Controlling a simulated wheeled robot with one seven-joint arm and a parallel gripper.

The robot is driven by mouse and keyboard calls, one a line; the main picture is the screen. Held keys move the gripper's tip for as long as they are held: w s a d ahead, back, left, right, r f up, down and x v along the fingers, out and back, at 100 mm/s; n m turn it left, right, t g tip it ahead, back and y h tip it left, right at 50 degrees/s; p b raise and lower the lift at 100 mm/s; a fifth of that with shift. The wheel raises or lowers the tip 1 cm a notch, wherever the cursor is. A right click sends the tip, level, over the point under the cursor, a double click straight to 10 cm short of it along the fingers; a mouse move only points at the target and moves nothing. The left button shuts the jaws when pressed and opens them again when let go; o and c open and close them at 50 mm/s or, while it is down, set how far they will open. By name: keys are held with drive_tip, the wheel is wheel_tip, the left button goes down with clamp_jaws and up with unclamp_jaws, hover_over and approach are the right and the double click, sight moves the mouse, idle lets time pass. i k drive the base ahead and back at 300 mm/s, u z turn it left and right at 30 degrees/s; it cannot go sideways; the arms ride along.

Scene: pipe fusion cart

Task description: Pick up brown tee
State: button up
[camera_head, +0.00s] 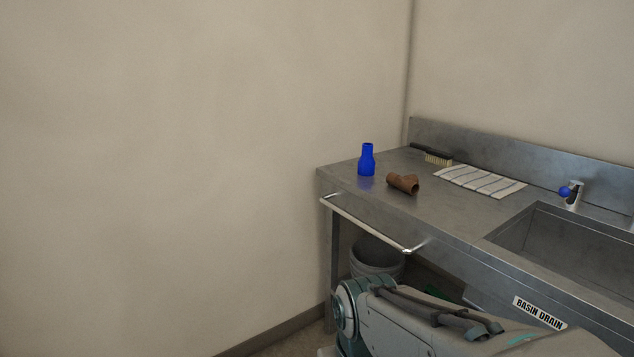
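The brown tee (402,183) lies on its side on the steel counter (440,213), near the counter's left end. It is right of a blue reducer-shaped fitting (367,160) and apart from it. Part of my arm shows at the bottom of the head view, low in front of the counter. My gripper is not in view.
A brush (432,155) and a striped cloth (480,181) lie behind the tee. A sink basin (570,245) with a blue-knobbed tap (572,194) is at right. A rail (370,227) runs along the front edge. A grey bucket (376,258) stands below.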

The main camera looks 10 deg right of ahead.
sight(409, 184)
drive_tip(key=u, duration=0.1)
drive_tip(key=i, duration=0.8)
drive_tip(key=z, duration=1.1)
